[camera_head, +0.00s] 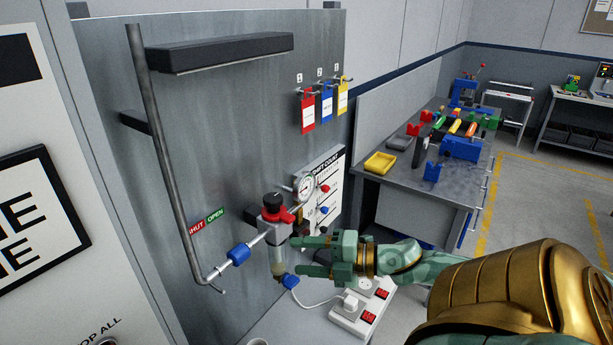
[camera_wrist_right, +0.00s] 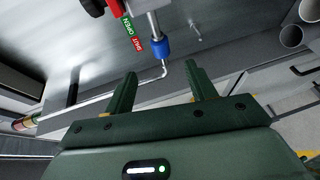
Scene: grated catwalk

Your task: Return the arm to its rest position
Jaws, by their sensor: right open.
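My right arm (camera_head: 400,256) comes in from the lower right in the head view. Its green gripper (camera_head: 298,256) points left, with its two fingers apart and nothing between them. The fingertips are close to the air filter unit (camera_head: 277,255) with its red collar and black knob on the metal panel; I cannot tell whether they touch it. In the right wrist view the open gripper (camera_wrist_right: 162,85) shows empty, with a blue fitting (camera_wrist_right: 160,46) on the pipe beyond it. My left gripper is not in view.
A pressure gauge (camera_head: 306,186) sits beside the filter unit. A power strip (camera_head: 360,308) with a plug and cord lies below the gripper. Red, blue and yellow tags (camera_head: 326,108) hang on the panel. A workbench (camera_head: 404,180) with tools stands behind; open floor lies at right.

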